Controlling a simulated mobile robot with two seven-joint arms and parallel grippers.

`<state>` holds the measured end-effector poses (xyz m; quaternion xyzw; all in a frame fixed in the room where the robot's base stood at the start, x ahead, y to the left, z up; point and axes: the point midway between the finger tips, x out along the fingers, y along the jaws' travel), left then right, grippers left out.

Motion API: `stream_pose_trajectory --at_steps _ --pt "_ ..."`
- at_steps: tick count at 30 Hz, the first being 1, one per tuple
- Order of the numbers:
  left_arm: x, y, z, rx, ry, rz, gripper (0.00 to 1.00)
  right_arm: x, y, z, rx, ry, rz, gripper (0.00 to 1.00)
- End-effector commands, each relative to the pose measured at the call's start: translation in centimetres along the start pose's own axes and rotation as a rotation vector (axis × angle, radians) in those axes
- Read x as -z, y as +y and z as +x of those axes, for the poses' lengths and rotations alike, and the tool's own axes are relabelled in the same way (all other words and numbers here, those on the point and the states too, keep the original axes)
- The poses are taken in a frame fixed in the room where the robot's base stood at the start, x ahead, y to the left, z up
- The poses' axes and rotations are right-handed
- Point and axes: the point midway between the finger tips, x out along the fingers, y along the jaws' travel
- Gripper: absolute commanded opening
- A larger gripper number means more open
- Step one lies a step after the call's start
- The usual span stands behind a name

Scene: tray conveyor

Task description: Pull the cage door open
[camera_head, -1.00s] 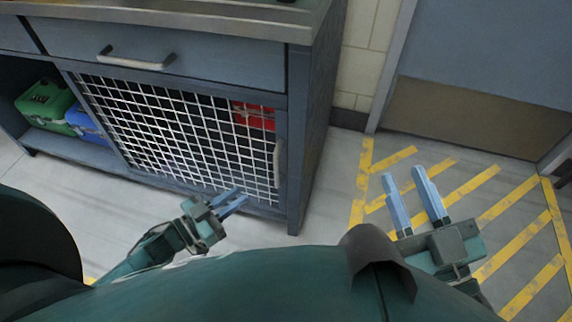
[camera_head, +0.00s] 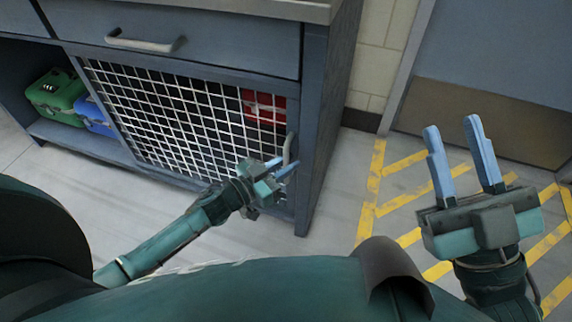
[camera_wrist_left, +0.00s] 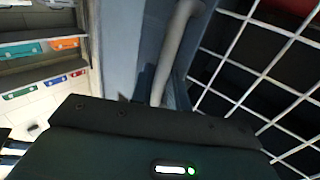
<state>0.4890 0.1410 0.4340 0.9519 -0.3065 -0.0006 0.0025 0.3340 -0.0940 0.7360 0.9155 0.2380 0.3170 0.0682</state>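The cage door (camera_head: 180,125) is a white wire mesh in a blue-grey frame on the cabinet front, and it looks shut. Its upright metal handle (camera_head: 288,148) is on the door's right side. The handle shows large in the left wrist view (camera_wrist_left: 176,50), with the mesh (camera_wrist_left: 265,75) to its right. My left gripper (camera_head: 286,163) is at the handle's lower end, fingers apart; whether they straddle or touch it I cannot tell. My right gripper (camera_head: 452,124) is open and empty, over the striped floor.
A red case (camera_head: 262,106) is behind the mesh. A green case (camera_head: 56,93) and a blue case (camera_head: 93,115) stand on the open shelf to the left. A drawer with a bar handle (camera_head: 145,42) is above the door. Floor in front of the cabinet is clear.

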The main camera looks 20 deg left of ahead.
Motion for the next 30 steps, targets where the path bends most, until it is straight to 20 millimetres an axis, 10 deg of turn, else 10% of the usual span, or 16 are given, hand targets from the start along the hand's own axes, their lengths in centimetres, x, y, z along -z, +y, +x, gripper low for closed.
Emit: stream_pose_trajectory --at_steps 10,30 --pt "-0.02 0.02 -0.04 0.000 0.000 0.000 0.00 0.02 0.00 0.01 0.000 0.000 0.001 0.30" --pt "0.05 -0.32 -0.29 0.001 -0.002 0.000 0.00 0.06 0.06 0.14 0.000 -0.014 0.007 0.30"
